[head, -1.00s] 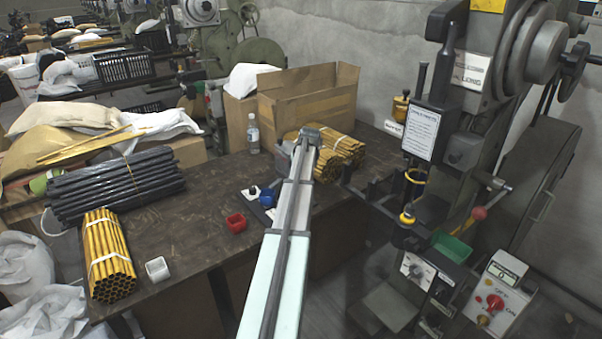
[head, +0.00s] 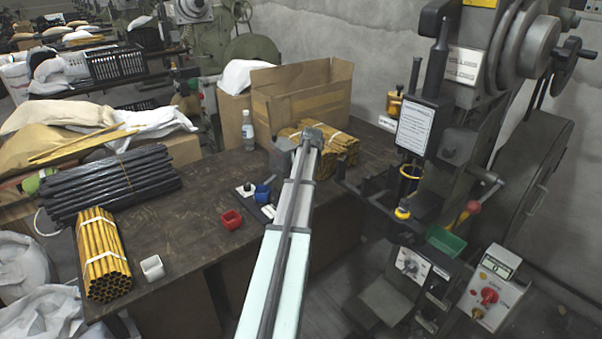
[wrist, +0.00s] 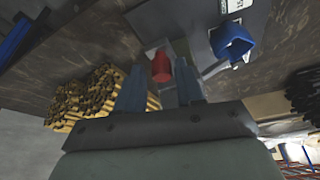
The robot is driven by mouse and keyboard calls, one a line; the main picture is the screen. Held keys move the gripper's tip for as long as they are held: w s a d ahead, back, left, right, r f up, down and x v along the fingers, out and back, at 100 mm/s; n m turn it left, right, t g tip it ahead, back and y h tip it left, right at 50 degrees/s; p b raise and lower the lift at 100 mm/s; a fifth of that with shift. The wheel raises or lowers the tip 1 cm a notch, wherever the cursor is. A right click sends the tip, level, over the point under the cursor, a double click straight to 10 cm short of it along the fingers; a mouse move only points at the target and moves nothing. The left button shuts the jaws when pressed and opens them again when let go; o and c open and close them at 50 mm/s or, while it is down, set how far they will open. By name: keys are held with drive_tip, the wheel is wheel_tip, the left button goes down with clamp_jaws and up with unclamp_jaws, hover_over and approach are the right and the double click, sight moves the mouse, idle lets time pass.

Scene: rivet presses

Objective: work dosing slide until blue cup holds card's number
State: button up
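The blue cup (head: 262,194) stands on the table beside a pale plate, left of my arm. It shows large at the upper right in the wrist view (wrist: 232,44). A white card with printed marks (wrist: 231,5) lies beside it, its number too small to read. A red knob-like piece (wrist: 161,67), perhaps the slide's handle, shows between the fingers of my gripper (wrist: 162,84). The fingers stand apart, with no clear contact on it. In the head view my arm hides the gripper and most of the dosing slide.
A red cup (head: 231,220) and white cup (head: 152,268) stand on the table (head: 190,235). Yellow tube bundles (head: 103,255), dark rods (head: 112,185), a bottle (head: 248,131) and a cardboard box (head: 300,98) surround the area. A rivet press (head: 450,150) stands right.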

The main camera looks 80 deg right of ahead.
drive_tip(key=shift+o, duration=1)
drive_tip(key=shift+r, duration=0.1)
drive_tip(key=v, duration=1.3)
drive_tip(key=shift+r, duration=0.25)
drive_tip(key=shift+a, duration=0.15)
